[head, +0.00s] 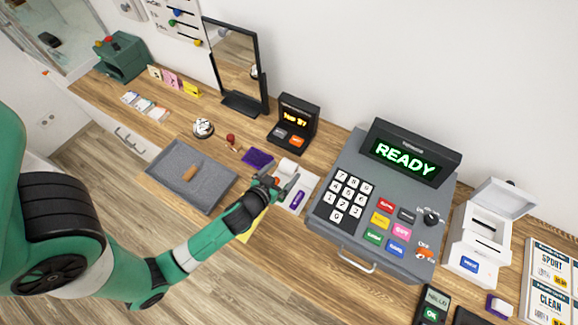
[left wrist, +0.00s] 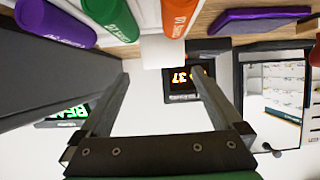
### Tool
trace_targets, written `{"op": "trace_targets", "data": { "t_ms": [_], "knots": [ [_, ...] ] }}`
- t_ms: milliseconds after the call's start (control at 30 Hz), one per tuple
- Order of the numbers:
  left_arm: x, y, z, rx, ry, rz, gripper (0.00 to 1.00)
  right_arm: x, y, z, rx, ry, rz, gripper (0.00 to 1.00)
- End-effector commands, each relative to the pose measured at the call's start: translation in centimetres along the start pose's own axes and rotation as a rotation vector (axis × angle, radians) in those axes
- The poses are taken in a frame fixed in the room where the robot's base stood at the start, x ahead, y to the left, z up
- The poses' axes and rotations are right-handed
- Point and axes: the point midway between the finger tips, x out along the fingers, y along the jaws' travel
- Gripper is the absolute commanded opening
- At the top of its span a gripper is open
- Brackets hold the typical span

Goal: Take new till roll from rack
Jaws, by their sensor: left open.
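My left gripper (head: 284,183) is open over the middle of the counter. In the left wrist view its two fingers (left wrist: 160,77) are spread with nothing between them. A small white piece (head: 287,168), which looks like a paper roll, sits just beyond the fingers. A white block (left wrist: 163,50) shows past the fingertips in the left wrist view, apart from them. A white holder (head: 309,184) lies beside the gripper, partly hidden by it, with a purple item (head: 298,200) on it. Orange (left wrist: 179,15), green (left wrist: 115,18) and purple (left wrist: 55,22) cylinders show in the left wrist view.
The grey register (head: 350,226) showing READY stands right of the gripper. A small orange-lit display (head: 294,122) stands behind, with a purple pad (head: 257,159) before it. A grey tray (head: 165,172) lies left. A white box (head: 473,238) stands far right.

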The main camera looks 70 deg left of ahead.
Motion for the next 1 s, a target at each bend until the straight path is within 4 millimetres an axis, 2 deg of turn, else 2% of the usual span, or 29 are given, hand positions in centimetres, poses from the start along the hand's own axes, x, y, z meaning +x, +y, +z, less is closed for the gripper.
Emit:
{"op": "trace_targets", "data": {
  "t_ms": [200, 500, 733, 767, 1000],
  "knots": [
    [0.9, -0.1, 0.0, 0.000, 0.000, -0.001, 1.00, 0.0, 0.0, 0.0, 0.000, 0.000, 0.000, 0.99],
    [5.4, -0.6, 0.3, 0.000, 0.001, 0.000, 1.00, -0.2, 0.0, 0.2, 0.000, 0.000, 0.000, 0.99],
    [5.6, -0.6, 0.3, 0.001, 0.001, 0.000, 1.00, -0.2, 0.0, 0.1, 0.000, 0.000, 0.000, 0.99],
    [5.6, -0.6, 0.3, 0.001, 0.001, 0.000, 0.96, -0.2, 0.0, 0.1, 0.000, 0.000, 0.000, 0.99],
    [5.6, -0.6, 0.3, 0.000, 0.001, 0.000, 0.53, -0.2, 0.0, 0.1, 0.000, 0.000, 0.000, 0.99]
  ]
}}
